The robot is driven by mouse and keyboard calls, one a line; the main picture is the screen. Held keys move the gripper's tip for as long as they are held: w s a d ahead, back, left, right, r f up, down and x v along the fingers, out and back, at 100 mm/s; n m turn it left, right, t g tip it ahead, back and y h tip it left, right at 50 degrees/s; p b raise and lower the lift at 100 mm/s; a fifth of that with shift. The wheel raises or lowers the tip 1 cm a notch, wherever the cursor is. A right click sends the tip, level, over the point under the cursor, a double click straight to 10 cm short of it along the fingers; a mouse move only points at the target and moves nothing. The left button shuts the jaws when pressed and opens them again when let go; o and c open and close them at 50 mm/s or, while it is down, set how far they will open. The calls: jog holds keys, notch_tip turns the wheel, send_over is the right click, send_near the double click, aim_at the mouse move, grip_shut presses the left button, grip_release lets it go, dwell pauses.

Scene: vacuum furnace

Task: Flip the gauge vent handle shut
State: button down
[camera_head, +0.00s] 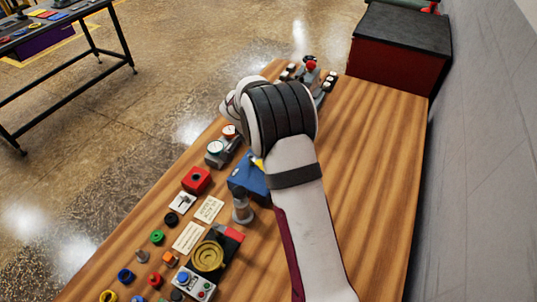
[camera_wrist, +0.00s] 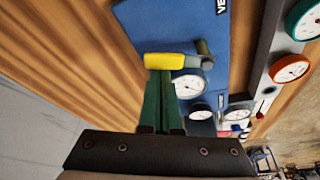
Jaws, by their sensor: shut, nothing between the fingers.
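The gauge vent handle (camera_wrist: 166,61) has a yellow grip and lies crosswise in the wrist view, joined to a grey fitting (camera_wrist: 207,62) on its right. It sits on a blue panel (camera_wrist: 175,22) with white lettering that is partly cut off. A small dial gauge (camera_wrist: 190,86) is just below the handle in that view. My gripper (camera_wrist: 159,76) has green fingers, shut and empty, with the tips right at the yellow grip; I cannot tell whether they touch. In the head view the blue panel (camera_head: 247,176) and a bit of yellow handle (camera_head: 258,163) show beside my arm, which hides my gripper.
Gauges on a grey mount (camera_head: 217,147) stand beside the blue panel. A grey cylinder (camera_head: 242,208), a red box (camera_head: 196,180) and several buttons and switches sit nearer on the wooden bench (camera_head: 375,160). Its right side is clear up to a grey wall (camera_head: 487,150).

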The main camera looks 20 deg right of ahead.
jog(key=m, duration=0.1)
jog(key=a+m+g, duration=0.1)
jog(key=shift+s+a+m, duration=0.1)
jog(key=shift+s+m, duration=0.25)
jog(key=shift+m, duration=0.05)
jog(key=m, duration=0.1)
jog(key=a+m+g, duration=0.1)
jog(key=m, duration=0.1)
jog(key=shift+s+a+m, duration=0.2)
jog(key=shift+a+m, duration=0.1)
jog(key=m, duration=0.1)
jog(key=a+m+g, duration=0.1)
jog(key=m, duration=0.1)
jog(key=a+m, duration=0.1)
jog(key=m, duration=0.1)
jog(key=shift+w+a+g+y, duration=0.15)
jog(key=shift+a+g+y, duration=0.1)
jog(key=shift+g+y, duration=0.05)
jog(key=shift+a, duration=0.2)
jog(key=shift+w+a, duration=0.1)
jog(key=shift+w, duration=0.05)
